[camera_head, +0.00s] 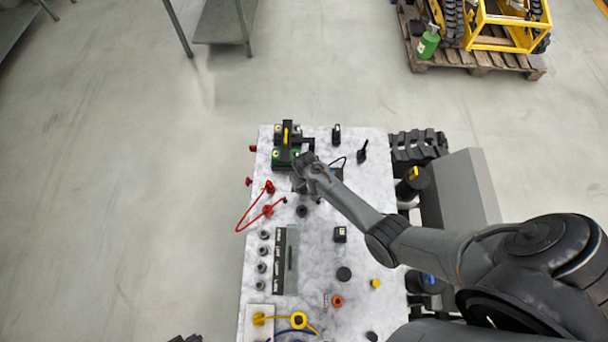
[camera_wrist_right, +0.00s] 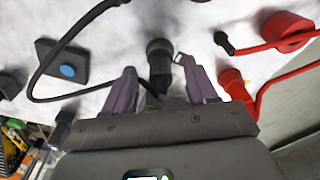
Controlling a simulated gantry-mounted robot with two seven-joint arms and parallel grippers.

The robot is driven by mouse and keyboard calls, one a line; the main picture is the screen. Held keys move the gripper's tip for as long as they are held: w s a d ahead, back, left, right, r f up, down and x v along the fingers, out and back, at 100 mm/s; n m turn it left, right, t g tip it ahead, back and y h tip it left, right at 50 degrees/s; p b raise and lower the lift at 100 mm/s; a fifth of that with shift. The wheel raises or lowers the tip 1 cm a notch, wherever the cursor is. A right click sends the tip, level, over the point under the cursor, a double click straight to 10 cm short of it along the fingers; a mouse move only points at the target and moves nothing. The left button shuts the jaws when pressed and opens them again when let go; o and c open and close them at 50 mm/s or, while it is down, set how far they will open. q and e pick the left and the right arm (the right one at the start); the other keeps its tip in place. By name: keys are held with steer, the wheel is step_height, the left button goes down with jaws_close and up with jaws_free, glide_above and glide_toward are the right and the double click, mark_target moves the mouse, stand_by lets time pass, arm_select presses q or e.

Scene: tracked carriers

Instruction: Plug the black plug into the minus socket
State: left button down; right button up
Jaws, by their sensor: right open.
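The black plug (camera_wrist_right: 160,52) appears to be the dark upright cylinder between the fingertips of my right gripper (camera_wrist_right: 158,68) in the right wrist view. The purple fingers stand apart on either side of it, with gaps visible; contact cannot be told. A black cable (camera_wrist_right: 40,75) loops to the left of the fingers. In the head view my right gripper (camera_head: 305,168) is over the upper part of the marble-patterned board (camera_head: 325,275) and hides what is under it. I cannot make out which socket is marked minus. My left gripper is not in view.
A red plug (camera_head: 268,188) and looping red cable (camera_head: 243,217) lie left of my gripper. A green and black device (camera_head: 281,157) stands close beside it. A dark strip (camera_head: 280,270) and several grey posts (camera_head: 262,252) are lower down.

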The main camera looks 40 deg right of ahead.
mark_target(304, 190)
step_height(304, 190, up, 9)
steer(key=p, duration=0.1)
steer(key=shift+s+r, duration=0.15)
steer(key=shift+s, duration=0.3)
